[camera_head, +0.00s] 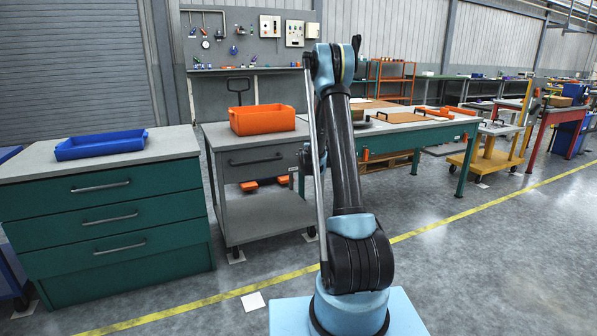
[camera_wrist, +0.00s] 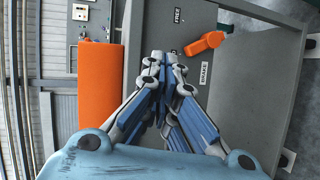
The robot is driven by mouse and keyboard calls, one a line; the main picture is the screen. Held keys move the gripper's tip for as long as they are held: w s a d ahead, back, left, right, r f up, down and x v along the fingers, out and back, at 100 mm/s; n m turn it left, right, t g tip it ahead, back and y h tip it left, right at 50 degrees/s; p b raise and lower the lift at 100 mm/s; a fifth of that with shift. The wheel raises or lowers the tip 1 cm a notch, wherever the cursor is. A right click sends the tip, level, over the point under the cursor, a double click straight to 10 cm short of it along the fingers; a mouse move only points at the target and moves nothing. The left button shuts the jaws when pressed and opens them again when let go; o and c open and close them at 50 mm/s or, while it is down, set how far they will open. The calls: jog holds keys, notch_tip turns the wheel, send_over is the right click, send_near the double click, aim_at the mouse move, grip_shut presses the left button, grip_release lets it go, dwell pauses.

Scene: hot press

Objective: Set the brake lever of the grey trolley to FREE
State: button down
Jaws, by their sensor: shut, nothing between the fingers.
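The grey trolley (camera_head: 255,163) stands left of my arm in the head view. It also fills the right half of the wrist view (camera_wrist: 250,110), which shows it turned on its side. There its orange brake lever (camera_wrist: 207,43) sits on the grey panel, between the FREE label (camera_wrist: 178,15) and the BRAKE label (camera_wrist: 205,72). I cannot tell exactly which mark it points to. My gripper (camera_wrist: 166,58) is shut and empty in the wrist view, with its fingertips to the left of the lever in that picture and apparently apart from it. My gripper is hidden behind my arm in the head view.
An orange bin (camera_head: 262,119) rests on the trolley top. A green drawer cabinet (camera_head: 105,215) with a blue tray (camera_head: 100,144) stands left of the trolley. A green-framed workbench (camera_head: 410,135) is to its right. The floor in front, with a yellow line (camera_head: 440,224), is clear.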

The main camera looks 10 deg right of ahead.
jog(key=w+a+f+n+t+y, duration=0.2)
jog(key=w+f+n, duration=0.1)
jog(key=f, duration=0.7)
jog(key=w+a+f+n+t+y, duration=0.1)
jog(key=w+a+f+n+t, duration=0.1)
jog(key=f+n, duration=0.3)
notch_tip(320, 180, down, 5)
jog(key=shift+w+a+r+n+y, duration=0.1)
jog(key=shift+w+a+n+y, duration=0.3)
jog(key=shift+w+a, duration=0.3)
jog(key=shift+w, duration=0.1)
jog(key=w, duration=0.3)
jog(key=w+r, duration=0.1)
jog(key=w, duration=0.2)
jog(key=w+a, duration=0.1)
jog(key=w, duration=0.3)
jog(key=shift+r, duration=0.15)
jog(key=shift+w+d+r, duration=0.1)
jog(key=shift+d+r, duration=0.2)
jog(key=shift+d, duration=0.2)
jog(key=shift+w+d+r, duration=0.1)
jog(key=shift+d+r, duration=0.15)
jog(key=shift+d, duration=0.25)
jog(key=shift+w+d+r, duration=0.2)
jog(key=shift+d+r, duration=0.25)
jog(key=shift+d, duration=0.25)
